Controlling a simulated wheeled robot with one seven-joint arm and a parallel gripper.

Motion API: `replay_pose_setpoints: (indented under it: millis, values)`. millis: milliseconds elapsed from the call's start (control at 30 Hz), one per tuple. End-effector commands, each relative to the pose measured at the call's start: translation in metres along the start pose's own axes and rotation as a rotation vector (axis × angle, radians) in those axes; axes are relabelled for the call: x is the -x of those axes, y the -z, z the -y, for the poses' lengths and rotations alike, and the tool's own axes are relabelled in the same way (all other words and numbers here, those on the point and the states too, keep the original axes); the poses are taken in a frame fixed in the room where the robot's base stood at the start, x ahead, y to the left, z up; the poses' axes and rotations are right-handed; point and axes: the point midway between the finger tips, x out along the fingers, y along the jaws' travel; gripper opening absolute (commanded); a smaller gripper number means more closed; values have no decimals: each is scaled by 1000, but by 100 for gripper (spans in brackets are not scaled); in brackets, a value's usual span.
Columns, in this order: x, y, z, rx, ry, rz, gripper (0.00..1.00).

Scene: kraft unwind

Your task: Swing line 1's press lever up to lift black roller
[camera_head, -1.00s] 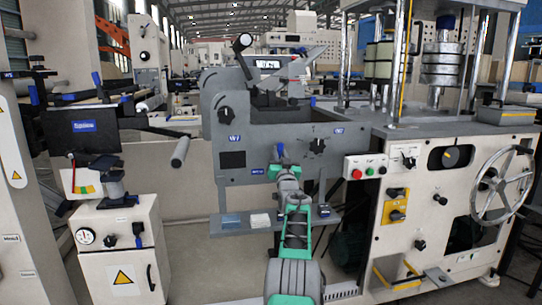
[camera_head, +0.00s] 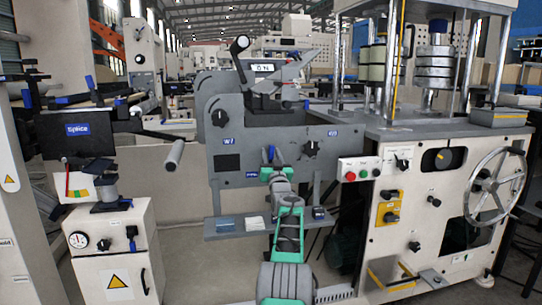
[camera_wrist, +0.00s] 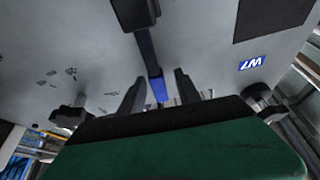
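A grey unwind unit (camera_head: 270,135) with a "W7" label stands in the middle of the head view. My gripper (camera_head: 270,160) is in front of its lower front panel. In the wrist view, my gripper (camera_wrist: 159,88) has its two dark fingers apart. A dark lever with a blue tip (camera_wrist: 160,89) shows between them, with gaps at both sides; I cannot tell whether it touches a finger. Whether this is line 1's press lever is not clear. I cannot make out the black roller with certainty.
A grey shelf (camera_head: 270,228) juts out below the panel, close to my arm. A grey cylinder arm (camera_head: 175,154) sticks out left of the unit. A button box (camera_head: 358,168) and handwheel (camera_head: 496,184) are at right; a white gauge cabinet (camera_head: 115,255) is at left.

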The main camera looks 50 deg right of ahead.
Motion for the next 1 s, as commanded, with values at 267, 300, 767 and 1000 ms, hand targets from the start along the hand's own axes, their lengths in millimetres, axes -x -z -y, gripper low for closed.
replay_pose_setpoints:
  millis: [267, 300, 767, 1000]
  values:
    - [7, 0, -1, -1, -1, 2, 40]
    - [10, 1, -1, 0, -1, 2, 40]
    - [76, 1, 0, -1, 0, 0, 40]
    - [78, 0, 0, 0, 0, 0, 40]
